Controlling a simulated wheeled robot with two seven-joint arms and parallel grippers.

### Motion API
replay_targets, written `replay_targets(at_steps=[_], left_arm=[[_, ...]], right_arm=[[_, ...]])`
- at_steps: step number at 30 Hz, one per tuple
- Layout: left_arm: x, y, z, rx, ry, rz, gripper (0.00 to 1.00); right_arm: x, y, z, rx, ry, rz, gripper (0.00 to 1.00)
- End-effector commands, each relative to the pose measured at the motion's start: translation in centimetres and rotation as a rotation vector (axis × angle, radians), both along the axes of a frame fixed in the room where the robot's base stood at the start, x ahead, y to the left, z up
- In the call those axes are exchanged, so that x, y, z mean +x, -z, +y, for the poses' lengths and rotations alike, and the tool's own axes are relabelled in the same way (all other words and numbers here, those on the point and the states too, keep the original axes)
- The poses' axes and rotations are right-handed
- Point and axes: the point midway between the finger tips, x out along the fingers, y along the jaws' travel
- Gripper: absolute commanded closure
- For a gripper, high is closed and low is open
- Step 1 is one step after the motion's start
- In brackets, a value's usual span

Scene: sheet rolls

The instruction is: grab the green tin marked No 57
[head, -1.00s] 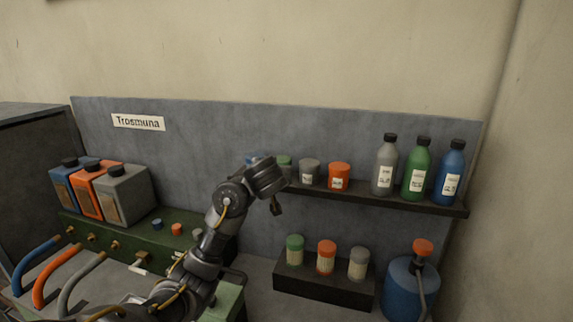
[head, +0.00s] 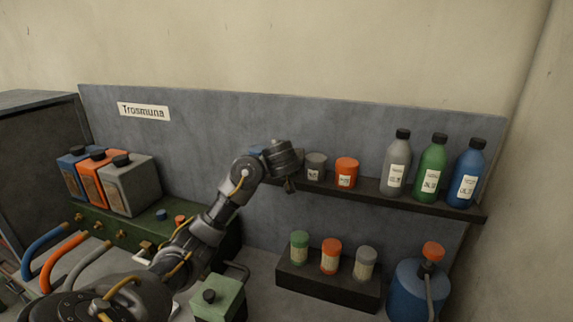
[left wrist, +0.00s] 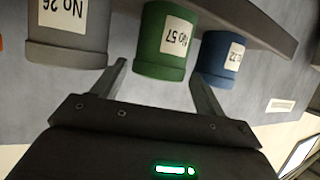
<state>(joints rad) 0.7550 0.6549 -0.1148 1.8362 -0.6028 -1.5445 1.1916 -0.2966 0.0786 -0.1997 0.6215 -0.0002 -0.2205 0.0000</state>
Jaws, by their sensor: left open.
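The green tin marked No 57 (left wrist: 165,42) shows upside down in the left wrist view, on the shelf between a grey tin marked No 26 (left wrist: 68,30) and a blue tin (left wrist: 220,55). In the head view the green tin is hidden behind my left gripper (head: 290,186), which is at the shelf's left part. In the left wrist view my left gripper (left wrist: 160,72) is open and empty, its fingertips on either side of the green tin's near end. I cannot tell whether they touch it. My right gripper is not in view.
The shelf (head: 400,197) also holds an orange tin (head: 346,172) and grey, green and blue bottles. Below it, small jars stand on a dark block (head: 325,281). A blue sprayer-like container (head: 405,292) is at the lower right. Canisters (head: 130,190) stand at the left.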

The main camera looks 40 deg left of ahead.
Motion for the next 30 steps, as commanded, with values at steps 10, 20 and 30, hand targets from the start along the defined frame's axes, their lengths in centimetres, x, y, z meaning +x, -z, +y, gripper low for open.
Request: replay_targets(at_steps=[10, 20, 30], left_arm=[[3.1, 2.0, 2.1, 0.000, 0.001, -0.002, 0.28], [4.1, 2.0, 2.8, 0.000, 0.003, -0.001, 0.28], [4.1, 2.0, 2.8, -0.001, 0.002, 0.000, 0.59]], right_arm=[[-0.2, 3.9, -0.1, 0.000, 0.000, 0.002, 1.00], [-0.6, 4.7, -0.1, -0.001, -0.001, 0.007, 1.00], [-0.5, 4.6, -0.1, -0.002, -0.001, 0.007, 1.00]])
